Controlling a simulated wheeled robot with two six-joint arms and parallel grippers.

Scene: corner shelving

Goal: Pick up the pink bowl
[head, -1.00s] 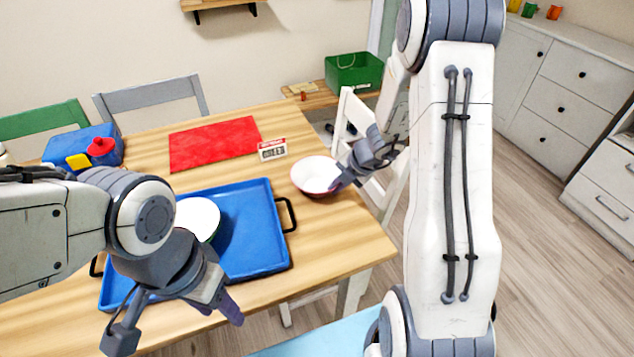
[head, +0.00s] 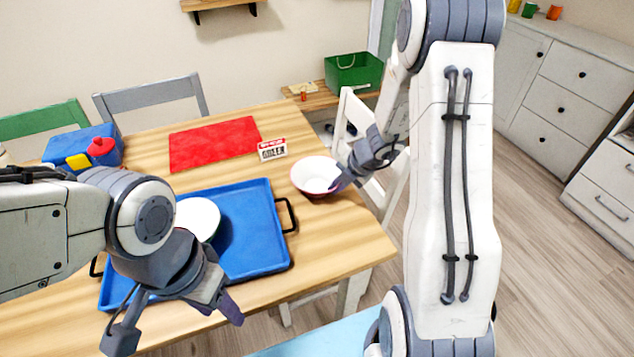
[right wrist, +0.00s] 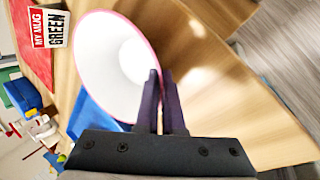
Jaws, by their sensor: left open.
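The pink bowl (head: 314,174), white inside with a pink rim, is at the right end of the wooden table. It also shows in the right wrist view (right wrist: 108,60). My right gripper (head: 346,180) is at the bowl's right side. In the right wrist view its two dark fingers (right wrist: 161,100) are close together at the rim, one on the inner side and one on the outer side, with the bowl wall pinched between them. I cannot tell whether the bowl is clear of the table. My left gripper (head: 180,322) is open and empty near the table's front edge.
A blue tray (head: 262,240) with a white bowl (head: 198,216) lies left of the pink bowl. A small sign (head: 272,150) and a red mat (head: 212,143) lie behind. A white chair (head: 355,110) stands beyond the table's right edge.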

